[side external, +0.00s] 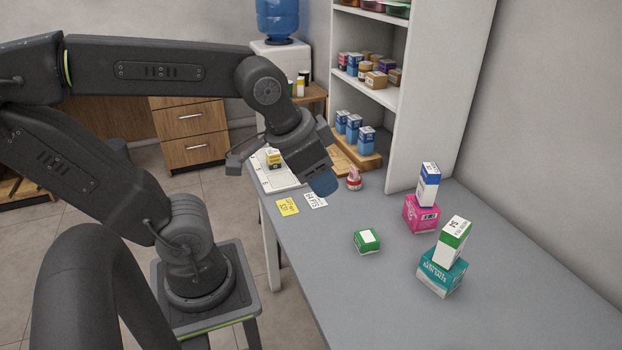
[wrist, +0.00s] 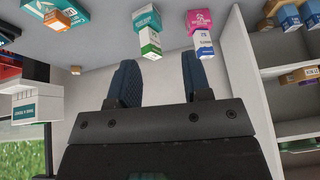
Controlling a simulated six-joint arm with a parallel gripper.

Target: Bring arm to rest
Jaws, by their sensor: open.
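My gripper (wrist: 160,80) is open, with its two dark blue fingers apart and nothing between them in the wrist view. In the side external view my gripper (side external: 322,183) hangs from the outstretched arm above the far left end of the grey counter (side external: 330,285). It is near a small red and white item (side external: 354,178) and a white tray (side external: 272,184) holding a yellow box (side external: 274,158). Whether the fingers touch anything there cannot be told.
A green box (side external: 367,241) lies on the counter. A white-blue box (side external: 428,185) stands on a pink box (side external: 421,214); a white-green box (side external: 452,242) stands on a teal box (side external: 441,272). Shelves (side external: 405,95) rise behind. The counter's near middle is clear.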

